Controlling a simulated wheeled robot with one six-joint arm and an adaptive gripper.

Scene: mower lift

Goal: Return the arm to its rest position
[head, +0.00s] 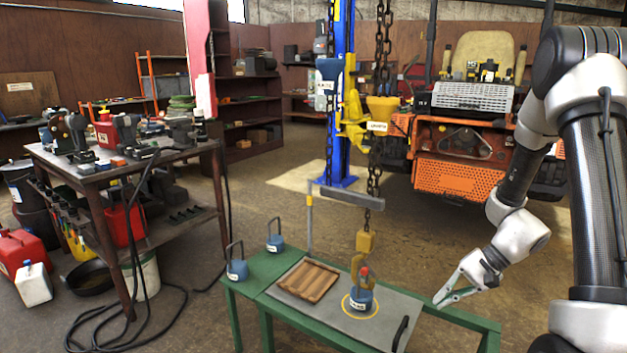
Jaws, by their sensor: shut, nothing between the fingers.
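My gripper (440,300) is at the lower right of the head view, above the right part of the green bench (480,322). Its fingers are shut with nothing between them, and it touches no object that I can make out. My arm (515,235) reaches down to it from the right edge of the view. The grey plate (385,336) on the bench lies to the left of my gripper. A blue weight (361,300) stands on that plate inside a yellow ring, under a yellow chain hook (366,243).
Two blue handled weights (237,268) (274,242) stand at the bench's left. Chains (375,165) hang above. An orange mower (460,150) stands behind, and a cluttered workbench (100,170) is at left.

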